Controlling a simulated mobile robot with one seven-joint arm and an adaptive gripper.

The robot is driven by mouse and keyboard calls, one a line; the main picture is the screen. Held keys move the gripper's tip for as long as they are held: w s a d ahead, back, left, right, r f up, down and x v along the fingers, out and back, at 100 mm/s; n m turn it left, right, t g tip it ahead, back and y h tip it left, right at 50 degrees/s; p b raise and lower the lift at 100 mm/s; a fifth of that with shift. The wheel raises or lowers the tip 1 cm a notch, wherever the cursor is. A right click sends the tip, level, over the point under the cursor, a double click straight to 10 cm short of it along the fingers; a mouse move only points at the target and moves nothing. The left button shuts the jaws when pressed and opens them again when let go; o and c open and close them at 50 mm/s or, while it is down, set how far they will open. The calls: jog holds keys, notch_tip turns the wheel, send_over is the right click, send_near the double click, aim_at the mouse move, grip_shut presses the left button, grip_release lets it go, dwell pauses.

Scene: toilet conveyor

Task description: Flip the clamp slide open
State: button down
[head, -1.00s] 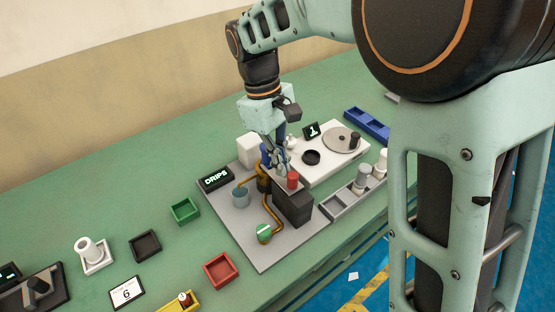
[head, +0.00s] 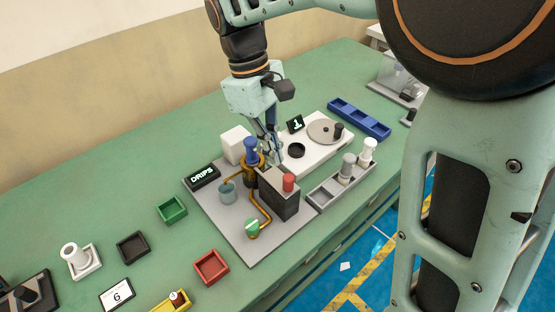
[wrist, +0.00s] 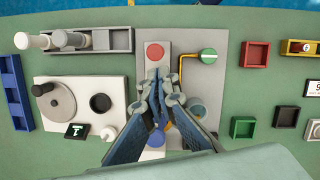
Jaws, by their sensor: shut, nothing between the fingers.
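A dark block (head: 279,203) stands on a grey base plate (head: 240,232), with a light strip and a red knob (head: 288,182) on top. The red knob also shows in the wrist view (wrist: 155,53). A blue knob (head: 251,148) stands behind the block over a brass fitting; it shows between my finger links in the wrist view (wrist: 156,139). I cannot tell for sure which part is the clamp slide. My gripper (head: 270,160) is shut and empty, pointing down by the block's rear end. In the wrist view its tips (wrist: 157,73) lie just below the red knob.
A brass pipe with a green-topped valve (head: 252,228) and a clear cup (head: 227,190) stand left of the block. A DRIPS display (head: 202,176) and white cube (head: 235,145) lie behind. A grey tray with cylinders (head: 335,190) and a white turntable unit (head: 300,160) are to the right.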

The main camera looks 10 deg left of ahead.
jog(key=v, duration=0.7)
jog(key=shift+a+r, duration=0.2)
jog(key=shift+r, duration=0.05)
jog(key=shift+w, duration=0.2)
